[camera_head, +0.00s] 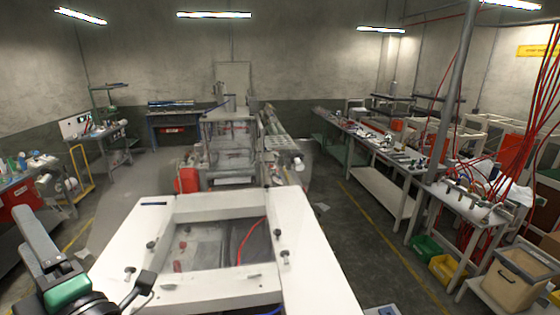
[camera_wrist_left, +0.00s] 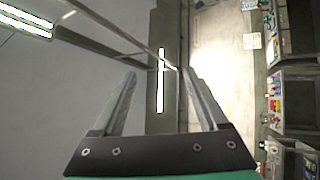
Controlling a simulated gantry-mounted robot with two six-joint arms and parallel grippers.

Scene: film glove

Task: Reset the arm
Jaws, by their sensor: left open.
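My left gripper (camera_head: 38,232) is at the lower left of the head view, raised beside the white machine table, with its grey fingers pointing up and its green body below. In the left wrist view, my left gripper (camera_wrist_left: 158,84) has its two grey fingers spread wide apart, with nothing between them. That view looks toward the ceiling lights and a wall, seen turned on its side. My right gripper is not in view.
A white machine table (camera_head: 325,270) with a framed opening and black knobs stands in front of me. A side bench (camera_head: 18,178) with small items is at the left. Long work benches (camera_head: 380,195) and a yellow bin (camera_head: 447,268) are at the right.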

